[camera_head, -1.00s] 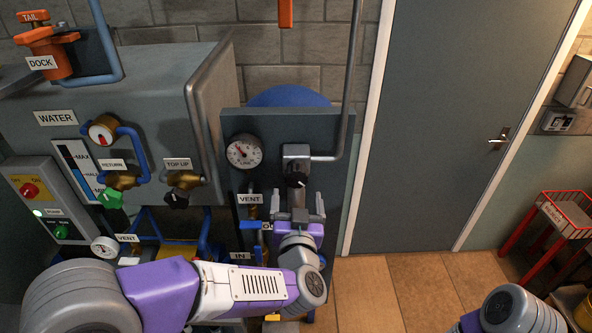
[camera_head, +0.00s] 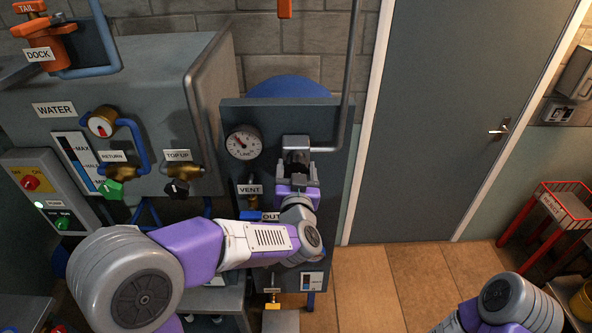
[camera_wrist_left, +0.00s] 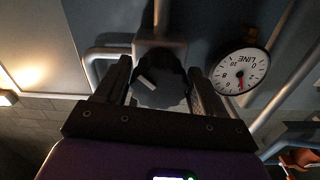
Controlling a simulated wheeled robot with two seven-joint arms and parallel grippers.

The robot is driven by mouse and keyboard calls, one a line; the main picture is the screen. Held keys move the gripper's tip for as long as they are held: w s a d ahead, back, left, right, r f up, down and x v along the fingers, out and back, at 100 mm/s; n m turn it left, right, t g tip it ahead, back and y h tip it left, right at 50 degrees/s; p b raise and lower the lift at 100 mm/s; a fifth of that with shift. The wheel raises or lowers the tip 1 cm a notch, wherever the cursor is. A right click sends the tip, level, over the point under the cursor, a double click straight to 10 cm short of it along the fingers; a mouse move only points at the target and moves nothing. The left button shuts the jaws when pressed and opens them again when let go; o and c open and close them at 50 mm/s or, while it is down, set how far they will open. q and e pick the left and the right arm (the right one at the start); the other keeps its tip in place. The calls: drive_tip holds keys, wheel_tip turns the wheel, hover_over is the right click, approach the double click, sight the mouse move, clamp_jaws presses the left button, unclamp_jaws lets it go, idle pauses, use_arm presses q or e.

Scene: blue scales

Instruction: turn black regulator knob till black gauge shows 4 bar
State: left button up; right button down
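The black regulator knob (camera_wrist_left: 162,88) with a pale pointer mark sits between the fingers of my left gripper (camera_wrist_left: 159,72) in the wrist view. A gap shows on each side of it, so the fingers are open around it without visible grip. In the head view my left gripper (camera_head: 297,165) is up at the regulator and mostly hides the knob. The black-rimmed gauge (camera_head: 244,142), marked LINE, is left of it. Its red needle points to the upper left; the exact reading is too small to tell. The gauge also shows upside down in the wrist view (camera_wrist_left: 240,72). My right gripper is out of view.
A grey pipe (camera_head: 350,90) rises right of the regulator. A VENT label (camera_head: 249,189) is below the gauge. The WATER tank (camera_head: 120,100) with several valves stands at left. A grey door (camera_head: 450,120) and a red wire basket (camera_head: 565,205) are at right.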

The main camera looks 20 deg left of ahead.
use_arm(q)
drive_tip(key=c, duration=0.6)
drive_tip(key=shift+o, duration=0.2)
drive_tip(key=shift+r+m+p, duration=0.1)
drive_tip(key=shift+m+p, duration=0.5)
drive_tip(key=shift+p, duration=0.05)
drive_tip(key=o, duration=1)
drive_tip(key=shift+c, duration=0.2)
drive_tip(key=b+v, duration=0.1)
drive_tip(key=v, duration=0.6)
drive_tip(key=shift+s, duration=0.3)
